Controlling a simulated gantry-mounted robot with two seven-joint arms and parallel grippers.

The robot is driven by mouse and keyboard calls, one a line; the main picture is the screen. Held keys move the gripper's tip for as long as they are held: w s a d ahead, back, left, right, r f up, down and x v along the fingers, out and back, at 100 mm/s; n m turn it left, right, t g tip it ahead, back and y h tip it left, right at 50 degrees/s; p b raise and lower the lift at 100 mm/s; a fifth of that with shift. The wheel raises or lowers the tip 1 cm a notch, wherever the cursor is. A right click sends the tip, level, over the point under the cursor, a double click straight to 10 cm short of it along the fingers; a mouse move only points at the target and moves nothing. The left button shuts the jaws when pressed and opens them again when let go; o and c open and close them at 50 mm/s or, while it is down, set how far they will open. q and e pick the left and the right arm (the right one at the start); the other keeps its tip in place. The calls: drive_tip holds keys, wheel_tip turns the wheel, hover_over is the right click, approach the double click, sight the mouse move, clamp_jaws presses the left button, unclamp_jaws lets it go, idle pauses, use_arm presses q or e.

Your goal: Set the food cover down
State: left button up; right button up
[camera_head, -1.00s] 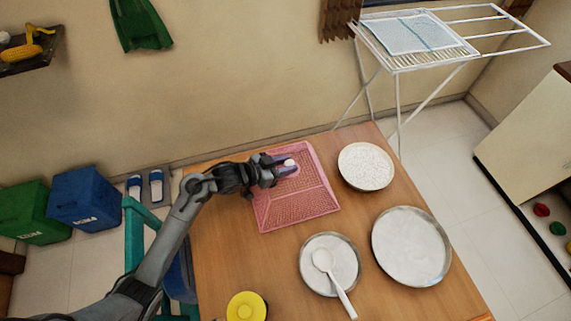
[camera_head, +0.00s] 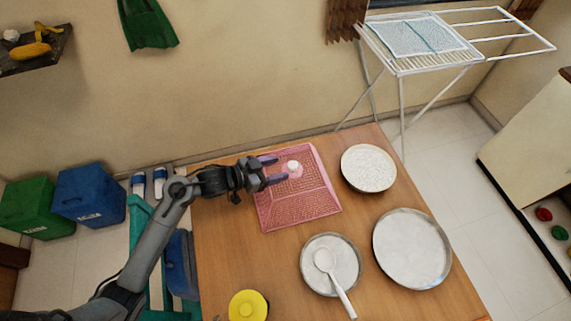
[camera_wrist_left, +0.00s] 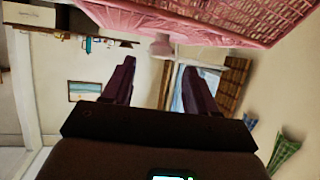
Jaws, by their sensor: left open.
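The pink mesh food cover (camera_head: 302,203) stands on the wooden table, near its back edge, with a small white knob (camera_head: 292,166) on top. My left gripper (camera_head: 274,170) is open, its purple fingers just left of the knob and apart from it. In the left wrist view, the cover (camera_wrist_left: 215,22) fills the top and its pale knob (camera_wrist_left: 161,46) shows beyond and between the open fingertips (camera_wrist_left: 158,68). What is under the cover is hidden. My right gripper is not in view.
A bowl of white grains (camera_head: 368,168) stands right of the cover. A plate with a white spoon (camera_head: 327,262), a large metal plate (camera_head: 412,249) and a yellow-lidded jar (camera_head: 248,306) stand nearer. The table's left middle is bare.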

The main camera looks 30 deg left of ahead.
use_arm(q)
drive_tip(key=v, duration=0.7)
drive_tip(key=s+d+f+n+g+y, duration=0.2)
drive_tip(key=s+g+y, duration=0.1)
drive_tip(key=s, duration=0.7)
drive_tip(key=s+d+f+n+g+y, duration=0.2)
drive_tip(key=s+f+n+g+y, duration=0.1)
drive_tip(key=s, duration=0.8)
drive_tip(key=shift+f+g+y+p, duration=0.2)
drive_tip(key=shift+g+y+p, duration=0.25)
drive_tip(key=shift+g+y, duration=0.25)
drive_tip(key=shift+w, duration=0.1)
